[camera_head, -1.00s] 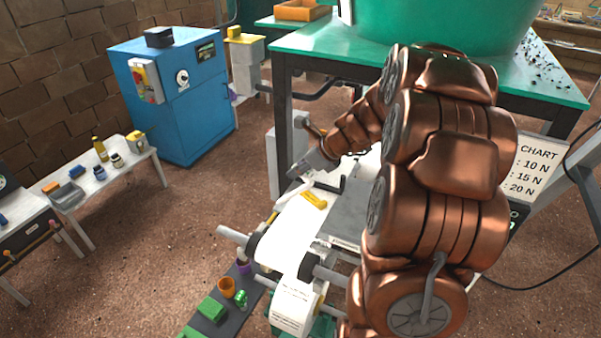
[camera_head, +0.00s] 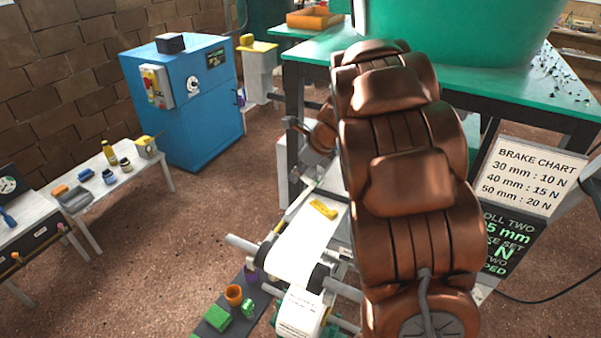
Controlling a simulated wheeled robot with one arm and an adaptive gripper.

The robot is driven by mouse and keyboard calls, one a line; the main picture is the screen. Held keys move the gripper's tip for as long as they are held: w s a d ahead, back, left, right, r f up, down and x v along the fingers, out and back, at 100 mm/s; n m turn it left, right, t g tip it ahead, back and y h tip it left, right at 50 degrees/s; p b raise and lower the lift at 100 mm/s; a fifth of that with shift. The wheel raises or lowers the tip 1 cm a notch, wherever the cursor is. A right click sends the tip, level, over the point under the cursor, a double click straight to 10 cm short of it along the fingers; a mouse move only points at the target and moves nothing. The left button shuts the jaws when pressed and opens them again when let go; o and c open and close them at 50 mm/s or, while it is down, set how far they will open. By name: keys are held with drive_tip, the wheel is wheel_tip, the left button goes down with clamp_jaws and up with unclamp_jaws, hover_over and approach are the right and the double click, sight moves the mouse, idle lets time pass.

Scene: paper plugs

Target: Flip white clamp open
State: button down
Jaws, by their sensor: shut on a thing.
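My copper arm crosses the right half of the view. Its upper links hide much of the wrist. My gripper (camera_head: 317,168) is small and partly hidden at the far end of the white paper strip (camera_head: 299,239). It is shut on a small pale piece, apparently the white clamp (camera_head: 307,187), beside the strip's far left corner. The clamp's outline is too small to tell its angle. A yellow piece (camera_head: 323,209) lies on the strip just to the right.
The strip runs over a roller machine with grey rods (camera_head: 245,244). A green-topped table (camera_head: 450,95) stands behind. A brake chart (camera_head: 524,177) is at right.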

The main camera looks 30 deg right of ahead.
drive_tip(key=c, duration=1.1)
unclamp_jaws()
drive_tip(key=shift+r, duration=0.1)
drive_tip(key=v, duration=1.1)
drive_tip(key=shift+s+d+r, duration=0.1)
drive_tip(key=shift+s+r, duration=0.15)
drive_tip(key=shift+r, duration=0.05)
